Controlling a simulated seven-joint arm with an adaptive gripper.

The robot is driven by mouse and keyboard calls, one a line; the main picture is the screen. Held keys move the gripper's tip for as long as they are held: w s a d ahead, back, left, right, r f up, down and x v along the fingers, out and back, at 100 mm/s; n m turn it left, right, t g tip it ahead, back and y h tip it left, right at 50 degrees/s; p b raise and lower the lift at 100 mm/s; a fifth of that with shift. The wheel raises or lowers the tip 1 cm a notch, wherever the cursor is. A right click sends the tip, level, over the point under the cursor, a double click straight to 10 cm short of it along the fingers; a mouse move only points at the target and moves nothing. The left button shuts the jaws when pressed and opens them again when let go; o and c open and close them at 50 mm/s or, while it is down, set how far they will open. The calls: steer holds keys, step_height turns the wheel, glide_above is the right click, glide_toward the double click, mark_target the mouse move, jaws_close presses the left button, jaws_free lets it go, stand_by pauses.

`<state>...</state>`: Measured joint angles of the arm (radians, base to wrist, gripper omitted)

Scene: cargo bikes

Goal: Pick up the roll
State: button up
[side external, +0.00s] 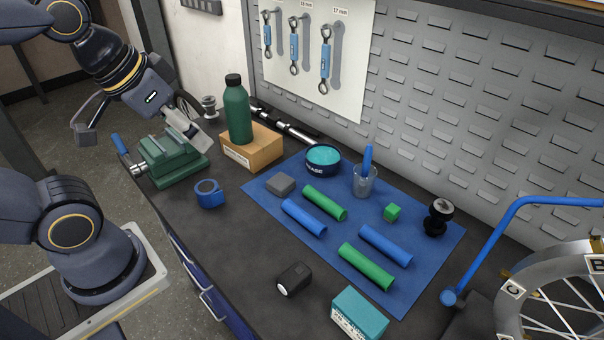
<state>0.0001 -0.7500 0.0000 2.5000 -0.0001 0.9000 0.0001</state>
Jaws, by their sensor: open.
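A blue roll of tape (209,193) lies on the dark bench, between the green vise and the blue mat. Several grip-like cylinders lie on the mat: a blue one (304,217) and a green one (324,202) side by side, and another blue one (386,245) and green one (366,267) nearer the front right. My gripper (143,138) is open and appears empty, at the upper left above the vise area. It is apart from the tape roll and the cylinders.
The green vise (172,160) stands below my gripper. The blue mat (262,190) also carries a tin (322,160) and a cup (364,182). A wheel (508,300) stands at right.

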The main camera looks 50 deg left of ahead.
steer(key=o, duration=0.5)
steer(key=shift+c, duration=0.2)
steer(key=m+g, duration=0.4)
steer(key=g, duration=0.2)
glide_above(206, 186)
step_height(206, 186, down, 11)
step_height(206, 186, down, 10)
steer(key=shift+s+d+r, duration=0.15)
steer(key=shift+f, duration=3.15)
